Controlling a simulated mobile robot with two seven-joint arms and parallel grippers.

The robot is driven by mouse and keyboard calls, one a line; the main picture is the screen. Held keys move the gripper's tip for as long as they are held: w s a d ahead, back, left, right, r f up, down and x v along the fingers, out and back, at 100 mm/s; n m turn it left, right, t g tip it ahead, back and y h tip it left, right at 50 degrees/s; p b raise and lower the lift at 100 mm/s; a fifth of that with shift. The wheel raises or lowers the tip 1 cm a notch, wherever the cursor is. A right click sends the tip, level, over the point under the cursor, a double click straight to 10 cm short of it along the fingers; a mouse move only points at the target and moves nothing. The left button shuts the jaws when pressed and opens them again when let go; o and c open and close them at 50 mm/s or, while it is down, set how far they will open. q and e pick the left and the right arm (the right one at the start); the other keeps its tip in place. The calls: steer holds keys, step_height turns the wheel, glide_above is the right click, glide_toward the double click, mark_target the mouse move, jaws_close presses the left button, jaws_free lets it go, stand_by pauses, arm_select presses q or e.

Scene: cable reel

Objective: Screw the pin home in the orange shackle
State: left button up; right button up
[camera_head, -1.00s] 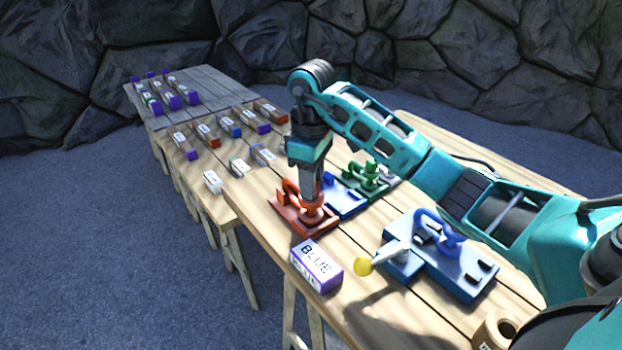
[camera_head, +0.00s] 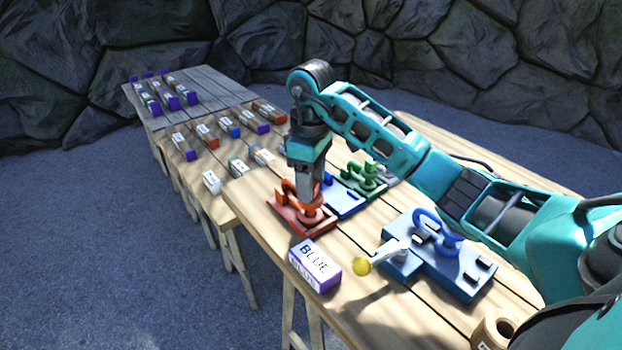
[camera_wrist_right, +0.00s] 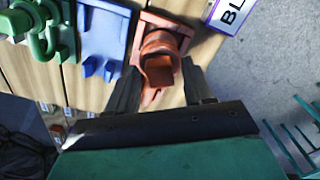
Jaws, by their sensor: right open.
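The orange shackle (camera_head: 288,189) stands on an orange base plate (camera_head: 290,222) at the table's left edge. A round orange pin head (camera_head: 312,214) sits at its right side, directly below my right gripper (camera_head: 310,203). My right gripper points straight down. In the right wrist view its two dark fingers (camera_wrist_right: 160,82) are apart, on either side of the orange part (camera_wrist_right: 160,60). The fingertips and part of the shackle hide each other, so I cannot tell whether they touch or how deep the pin sits. My left gripper is out of view.
A blue plate (camera_head: 345,203) and a green shackle (camera_head: 366,176) stand right behind the orange base. A purple-and-white BLUE block (camera_head: 315,265) lies in front. A blue fixture (camera_head: 440,262) with a yellow-knobbed crank (camera_head: 362,266) is to the right. A tape roll (camera_head: 493,330) is near.

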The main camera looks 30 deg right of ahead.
steer(key=shift+r+p, duration=1.15)
steer(key=shift+r, duration=1.1)
steer(key=n, duration=0.3)
steer(key=shift+n, duration=0.4)
steer(key=n, duration=0.4)
steer(key=shift+n, duration=0.4)
steer(key=n, duration=0.4)
steer(key=shift+w+n, duration=0.1)
steer(key=shift+n, duration=0.2)
steer(key=n, duration=0.4)
steer(key=shift+n, duration=0.4)
